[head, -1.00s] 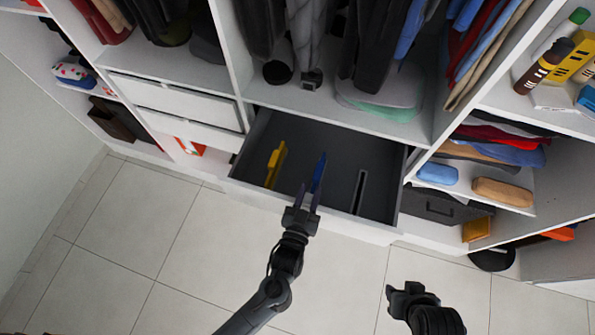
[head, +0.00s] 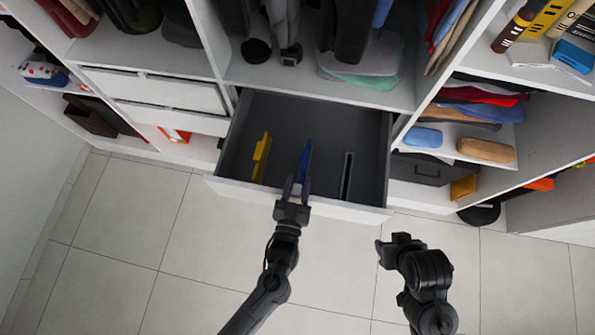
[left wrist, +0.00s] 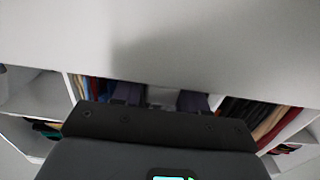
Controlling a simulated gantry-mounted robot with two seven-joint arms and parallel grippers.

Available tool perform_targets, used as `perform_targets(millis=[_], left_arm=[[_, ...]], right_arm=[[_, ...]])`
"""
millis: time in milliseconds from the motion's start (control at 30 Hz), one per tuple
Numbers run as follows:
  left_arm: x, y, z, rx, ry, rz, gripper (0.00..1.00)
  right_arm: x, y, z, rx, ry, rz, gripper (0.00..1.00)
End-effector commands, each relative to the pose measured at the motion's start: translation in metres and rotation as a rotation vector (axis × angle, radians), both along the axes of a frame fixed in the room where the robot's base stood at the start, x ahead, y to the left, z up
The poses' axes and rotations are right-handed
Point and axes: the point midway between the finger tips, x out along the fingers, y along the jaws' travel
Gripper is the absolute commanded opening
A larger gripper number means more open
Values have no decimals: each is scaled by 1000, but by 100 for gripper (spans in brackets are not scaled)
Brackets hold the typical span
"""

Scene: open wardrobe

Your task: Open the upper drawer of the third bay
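A dark-lined drawer with a white front (head: 345,209) stands well out from the wardrobe in the head view, below a hanging bay. Inside it are an upright yellow item (head: 261,158), an upright blue item (head: 305,160) and a thin grey-edged item (head: 347,176). My left gripper (head: 295,186) is at the middle of the drawer front, its two fingers apart and overlapping the top edge. In the left wrist view the fingers (left wrist: 160,98) are also apart, beneath a broad pale surface; contact cannot be told. My right gripper (head: 388,246) is over the floor to the right; its fingers are unclear.
Shelves at the right hold folded clothes (head: 483,107), a blue item (head: 422,137) and a tan item (head: 486,150). Tiled floor (head: 120,215) in front is clear.

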Motion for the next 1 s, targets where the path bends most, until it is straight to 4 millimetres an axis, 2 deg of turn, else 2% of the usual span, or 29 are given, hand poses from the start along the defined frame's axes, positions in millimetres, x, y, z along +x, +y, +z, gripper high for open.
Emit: perform_targets(millis=[67, 333, 467, 567, 1000], left_arm=[[0, 0, 0, 0, 1, 0, 53], [0, 0, -1, 0, 1, 0, 53], [-7, 1, -2, 0, 3, 0, 53], [-18, 2, -2, 0, 3, 0, 53], [-88, 9, -2, 0, 3, -1, 53]], right_arm=[[0, 0, 0, 0, 0, 0, 43], [0, 0, 0, 0, 0, 0, 43], [0, 0, -1, 0, 0, 0, 43], [0, 0, -2, 0, 0, 0, 43], [0, 0, -10, 0, 0, 0, 43]])
